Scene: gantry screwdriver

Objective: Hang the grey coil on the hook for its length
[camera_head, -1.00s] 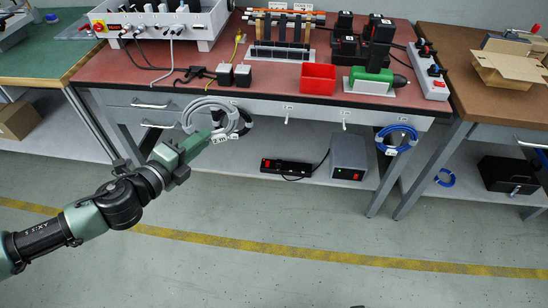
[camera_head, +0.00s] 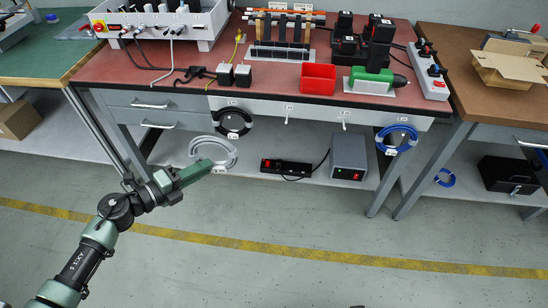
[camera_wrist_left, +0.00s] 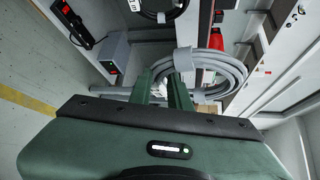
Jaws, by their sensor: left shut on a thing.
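The grey coil (camera_head: 228,149) hangs in the air in front of the bench, just below the black coil (camera_head: 233,134). My left gripper (camera_head: 208,162) is shut on the lower part of the grey coil. A small white tag shows at its fingertips, too small to read. In the left wrist view the grey coil (camera_wrist_left: 236,72) has a light wrap band and sits at the gripper's fingers (camera_wrist_left: 162,82). Two bare hooks (camera_head: 288,118) and (camera_head: 344,126) stick out of the bench front. My right gripper is not in view.
The black coil and a blue coil (camera_head: 412,139) hang on the bench front. A grey power box (camera_head: 349,153) and a black power strip (camera_head: 284,168) stand on the lower shelf. A red bin (camera_head: 318,78) sits on the bench top. The floor in front is clear.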

